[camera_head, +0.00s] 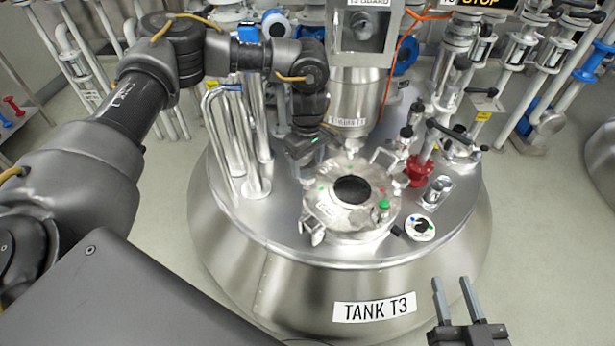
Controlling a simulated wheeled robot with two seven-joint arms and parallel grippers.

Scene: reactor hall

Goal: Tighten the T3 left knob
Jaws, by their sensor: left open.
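Tank T3 (285,285) is a wide steel vessel with a round hatch (335,215) on its top, open at a dark hole in the middle. A clamp-like fitting (315,232) sits at the hatch's front left. I cannot tell which small part is the left knob; the hatch's far-left edge is partly hidden by my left gripper. My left gripper (306,168) points down, open, just beyond the hatch's left rim; I cannot tell whether it touches anything. My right gripper (450,281) is open and empty, low at the right, in front of the tank.
Bent steel pipes (225,140) rise at the tank's left, close to my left arm. A labelled steel vessel (355,95) stands behind the hatch. A red valve fitting (418,171), a green knob (384,204) and a round dial (421,228) are at the right.

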